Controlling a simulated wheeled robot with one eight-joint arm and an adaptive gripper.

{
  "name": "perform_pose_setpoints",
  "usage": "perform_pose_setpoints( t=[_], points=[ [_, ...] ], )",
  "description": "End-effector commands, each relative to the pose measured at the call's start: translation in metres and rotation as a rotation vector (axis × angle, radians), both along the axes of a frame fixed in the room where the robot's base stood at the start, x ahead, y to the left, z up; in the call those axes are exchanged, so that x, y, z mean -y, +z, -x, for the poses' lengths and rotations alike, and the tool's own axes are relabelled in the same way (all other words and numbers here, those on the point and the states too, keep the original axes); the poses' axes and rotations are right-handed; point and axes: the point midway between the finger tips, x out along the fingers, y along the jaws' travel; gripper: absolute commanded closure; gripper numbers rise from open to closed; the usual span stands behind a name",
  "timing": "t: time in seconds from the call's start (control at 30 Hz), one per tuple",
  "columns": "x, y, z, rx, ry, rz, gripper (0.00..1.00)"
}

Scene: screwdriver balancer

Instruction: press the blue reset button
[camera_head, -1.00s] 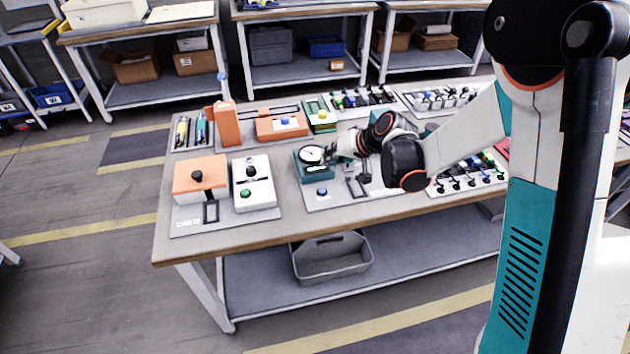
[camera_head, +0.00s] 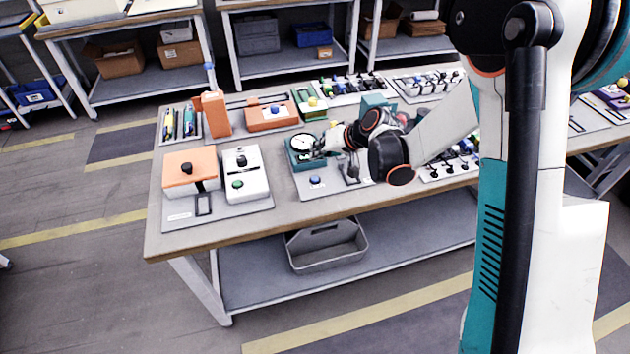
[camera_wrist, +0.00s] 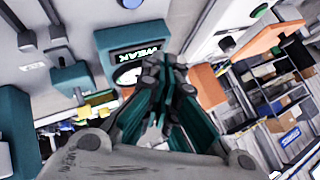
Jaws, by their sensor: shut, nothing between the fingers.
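A small blue button (camera_head: 315,180) sits on the grey plate in front of a teal gauge box (camera_head: 292,158). In the wrist view the blue button (camera_wrist: 130,3) is cut by the top edge, above the teal box (camera_wrist: 110,42) with its "WEAK" display. My gripper (camera_head: 325,149) is over the right side of the gauge box, apart from the blue button. In the wrist view my gripper (camera_wrist: 165,65) has its teal fingers together and empty, near the round gauge (camera_wrist: 128,76). I cannot tell whether the fingertips touch the box.
A second blue button (camera_head: 275,110) is on an orange box (camera_head: 258,120) behind. A white box (camera_head: 255,186) with a green button stands left of the plate. An orange upright block (camera_head: 215,114) stands at the back left. The table's front strip (camera_head: 300,210) is clear.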

Motion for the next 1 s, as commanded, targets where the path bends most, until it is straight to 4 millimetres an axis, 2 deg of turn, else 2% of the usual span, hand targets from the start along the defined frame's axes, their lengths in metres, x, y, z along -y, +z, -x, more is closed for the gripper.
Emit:
perform_pose_setpoints(
  t=[0.1,0.4,1.0],
  points=[
    [0.000,-0.020,0.000,0.000,0.000,0.000,1.00],
    [0.000,-0.056,0.000,0.000,0.000,0.000,1.00],
    [0.000,-0.060,0.000,0.000,0.000,0.000,1.00]
  ],
)
